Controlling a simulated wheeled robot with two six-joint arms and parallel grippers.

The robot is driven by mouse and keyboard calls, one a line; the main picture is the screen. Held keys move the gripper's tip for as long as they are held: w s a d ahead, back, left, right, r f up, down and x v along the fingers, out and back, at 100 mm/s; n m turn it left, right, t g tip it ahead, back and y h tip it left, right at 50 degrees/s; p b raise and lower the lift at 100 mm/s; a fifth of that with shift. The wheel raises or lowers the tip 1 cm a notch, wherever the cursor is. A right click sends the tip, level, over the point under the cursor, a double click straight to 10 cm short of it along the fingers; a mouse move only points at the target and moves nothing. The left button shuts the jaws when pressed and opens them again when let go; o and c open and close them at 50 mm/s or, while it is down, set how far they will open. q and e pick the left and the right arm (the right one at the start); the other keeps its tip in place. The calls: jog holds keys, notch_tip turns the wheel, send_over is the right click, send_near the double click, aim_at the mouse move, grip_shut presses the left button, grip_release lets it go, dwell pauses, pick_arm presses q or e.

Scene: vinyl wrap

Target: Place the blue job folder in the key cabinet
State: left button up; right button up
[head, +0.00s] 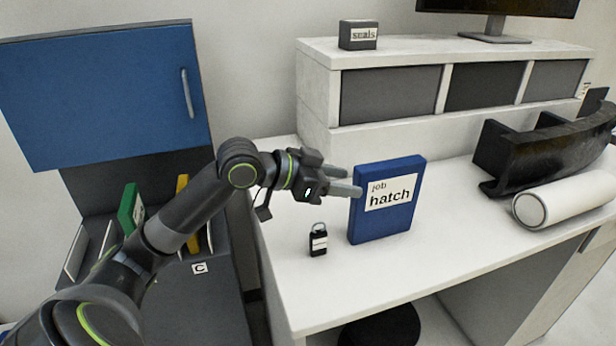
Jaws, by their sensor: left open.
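The blue job folder (385,222), labelled "job hatch", stands upright on the white desk (450,245). My left gripper (352,182) is open, with its fingertips at the folder's left edge; I cannot tell whether they touch it. The cabinet at the left has a blue door (105,95) with a vertical handle (187,93). The door is raised above a dark interior that holds a green folder (131,208) and a yellow one (183,184). My left arm hides part of this interior. My right gripper is not in view.
A small black padlock-like tag (318,241) stands just left of the folder. A white roll (565,203) and a black curved holder (560,155) lie at the right. A "seals" box (358,35) sits on the shelf unit (315,90). The desk front is clear.

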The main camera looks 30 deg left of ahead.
pick_arm(q)
jog(key=v, duration=0.7)
jog(key=shift+b, duration=0.4)
jog(key=shift+s+r, duration=0.1)
jog(key=shift+s, duration=0.05)
